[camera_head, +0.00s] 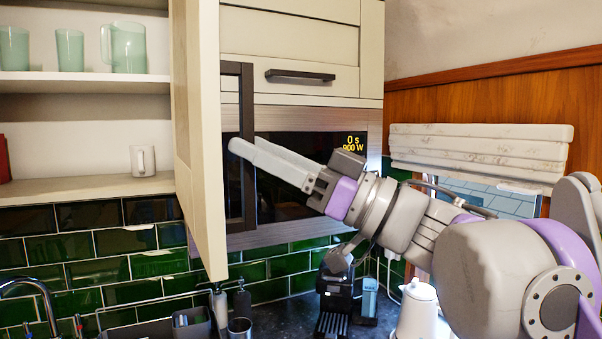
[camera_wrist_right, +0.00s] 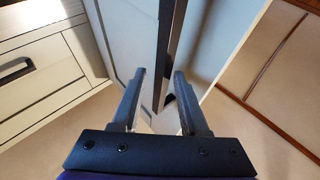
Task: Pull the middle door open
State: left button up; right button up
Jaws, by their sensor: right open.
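The cream cabinet door (camera_head: 198,120) stands swung open, jutting toward me beside the open shelves. Its long dark vertical handle (camera_head: 247,95) is on its right-hand face. My right gripper (camera_head: 236,146) reaches in from the right at mid-height of the handle, its fingertips overlapping the handle in the head view. In the right wrist view the gripper (camera_wrist_right: 160,98) is open, and the dark handle (camera_wrist_right: 168,45) runs down to between its fingertips. I cannot tell whether a finger touches it. My left gripper is not in view.
Open shelves (camera_head: 85,82) with pale green cups and a jug (camera_head: 123,47) are at left. A microwave (camera_head: 352,143) sits behind my right arm, under a drawer with a dark handle (camera_head: 300,75). Below are a coffee machine (camera_head: 336,282) and a white pot (camera_head: 417,310).

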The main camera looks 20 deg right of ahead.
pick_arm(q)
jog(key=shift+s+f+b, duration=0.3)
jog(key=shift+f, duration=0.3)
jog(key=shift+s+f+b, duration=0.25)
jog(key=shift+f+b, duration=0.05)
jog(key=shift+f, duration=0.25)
pick_arm(e)
jog(key=v, duration=0.9)
jog(key=shift+w+f, duration=0.1)
